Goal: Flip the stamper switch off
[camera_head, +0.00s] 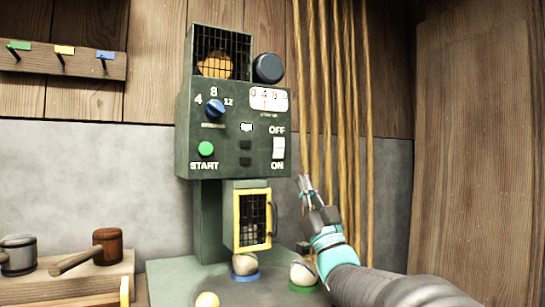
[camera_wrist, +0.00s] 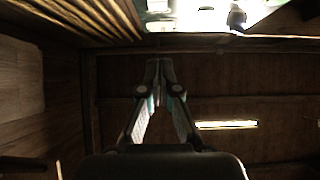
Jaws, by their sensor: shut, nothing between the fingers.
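The green stamper machine (camera_head: 223,130) stands against the wall in the head view. Its white rocker switch (camera_head: 278,148) sits on the right of the front panel, with OFF printed above it and ON below it. I cannot tell which way the rocker is tipped. My gripper (camera_head: 304,181) is below and to the right of the switch, apart from it, pointing up. In the wrist view my gripper (camera_wrist: 159,66) has its fingertips together and nothing between them. The switch cannot be made out there.
Yellow hanging strands (camera_head: 345,95) run down behind and right of the machine. A yellow-framed cage door (camera_head: 252,221) with a dark handle is below the panel. A green START button (camera_head: 206,149) and blue knob (camera_head: 215,107) are left. Mallets (camera_head: 106,245) lie at lower left.

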